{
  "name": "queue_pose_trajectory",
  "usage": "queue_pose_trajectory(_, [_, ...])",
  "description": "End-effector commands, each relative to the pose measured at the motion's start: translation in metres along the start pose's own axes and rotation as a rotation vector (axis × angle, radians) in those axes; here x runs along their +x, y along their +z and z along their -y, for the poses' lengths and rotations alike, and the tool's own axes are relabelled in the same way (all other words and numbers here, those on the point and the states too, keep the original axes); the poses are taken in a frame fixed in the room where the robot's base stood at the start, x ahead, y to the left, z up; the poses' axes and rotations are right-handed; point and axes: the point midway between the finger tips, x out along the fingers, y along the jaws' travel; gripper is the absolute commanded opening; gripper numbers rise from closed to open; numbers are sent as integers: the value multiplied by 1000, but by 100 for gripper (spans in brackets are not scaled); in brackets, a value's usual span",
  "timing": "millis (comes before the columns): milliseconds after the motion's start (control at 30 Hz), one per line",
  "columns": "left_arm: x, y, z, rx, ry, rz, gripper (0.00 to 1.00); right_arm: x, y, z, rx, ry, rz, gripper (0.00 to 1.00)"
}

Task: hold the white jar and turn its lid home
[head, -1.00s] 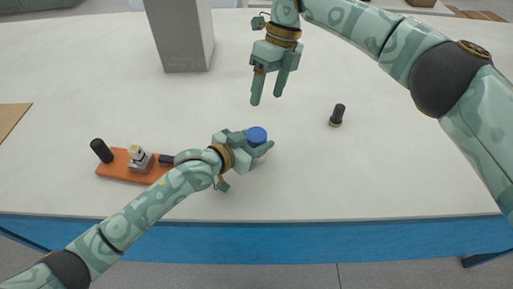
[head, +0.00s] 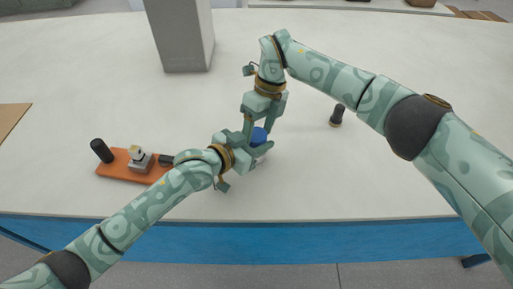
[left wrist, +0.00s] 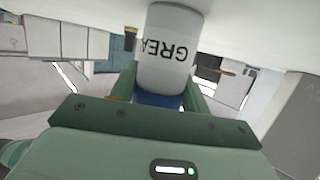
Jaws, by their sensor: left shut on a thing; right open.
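The white jar (left wrist: 168,50) stands on the table and carries dark lettering, seen upside down in the left wrist view. Its blue lid (head: 259,135) is on top and also shows in the left wrist view (left wrist: 158,99). My left gripper (head: 255,150) is shut on the jar from the left, and hides most of it in the head view. My right gripper (head: 258,130) points down from above, open, with its fingers around or beside the lid. I cannot tell whether the fingers touch the lid.
A dark small cylinder (head: 337,115) stands to the right. A grey block (head: 184,40) stands at the back.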

Motion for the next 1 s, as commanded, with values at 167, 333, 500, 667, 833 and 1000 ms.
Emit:
queue_pose_trajectory(167, [0,1,0,-1,0,2,0,0,0,0,0,0,0,30])
queue_pose_trajectory(333, [0,1,0,-1,0,2,0,0,0,0,0,-1,0,24])
queue_pose_trajectory(500, [0,1,0,-1,0,2,0,0,-2,2,118,-6,36,25])
queue_pose_trajectory(667, [0,1,-1,-1,1,1,0,0,-3,2,270,-5,85,25])
queue_pose_trajectory(833, [0,1,-1,-1,2,1,0,0,-2,2,290,-5,90,24])
queue_pose_trajectory(1000, [0,1,-1,-2,2,1,0,0,-2,2,289,-6,90,68])
